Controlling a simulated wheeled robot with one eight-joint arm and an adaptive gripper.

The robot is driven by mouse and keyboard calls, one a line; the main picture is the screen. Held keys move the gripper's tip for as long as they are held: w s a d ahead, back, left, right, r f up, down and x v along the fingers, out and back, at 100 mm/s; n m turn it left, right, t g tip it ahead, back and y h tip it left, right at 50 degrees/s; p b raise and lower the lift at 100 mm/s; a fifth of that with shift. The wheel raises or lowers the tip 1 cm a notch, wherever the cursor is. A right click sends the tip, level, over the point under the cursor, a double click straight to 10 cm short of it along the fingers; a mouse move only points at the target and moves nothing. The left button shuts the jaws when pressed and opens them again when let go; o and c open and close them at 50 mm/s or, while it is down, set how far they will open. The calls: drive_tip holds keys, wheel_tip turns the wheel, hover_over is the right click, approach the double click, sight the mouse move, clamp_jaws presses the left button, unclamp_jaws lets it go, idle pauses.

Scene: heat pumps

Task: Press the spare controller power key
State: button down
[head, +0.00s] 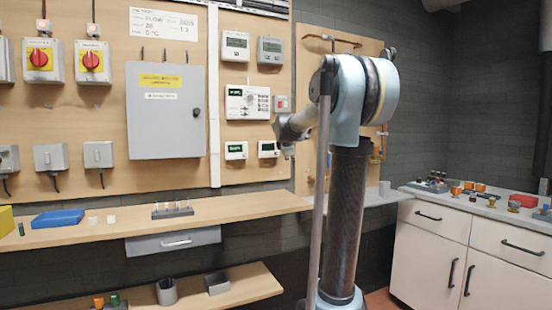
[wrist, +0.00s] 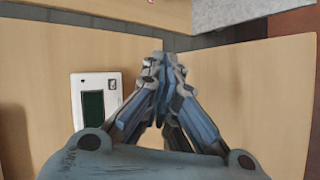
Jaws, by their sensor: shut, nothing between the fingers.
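Several wall controllers hang on the wooden board in the head view. Two with grey screens, one white (head: 235,46) and one grey (head: 270,50), are at the top. A wide white panel with keys (head: 247,103) is in the middle. Two small white units, left (head: 236,150) and right (head: 268,149), are below. No label marks which is the spare. My gripper (head: 288,150) is just right of the lower right unit. In the wrist view my gripper (wrist: 163,78) is shut and empty. A white controller with a dark screen (wrist: 92,105) lies to its left; its power key cannot be made out.
A grey cabinet (head: 166,110) and red-yellow switches (head: 91,62) are on the board at left. A wooden shelf (head: 90,237) with small items runs below. A white counter (head: 478,208) with parts stands at right.

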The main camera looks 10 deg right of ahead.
sight(276, 154)
drive_tip(key=shift+w+r, duration=0.2)
drive_tip(key=shift+w, duration=0.1)
drive_tip(key=shift+w+a, duration=0.1)
drive_tip(key=w+a, duration=0.2)
drive_tip(key=w, duration=0.6)
drive_tip(key=shift+a, duration=0.3)
drive_tip(key=shift+w, duration=0.2)
idle(1.3)
drive_tip(key=shift+w+a, duration=0.15)
drive_tip(key=shift+w, duration=0.05)
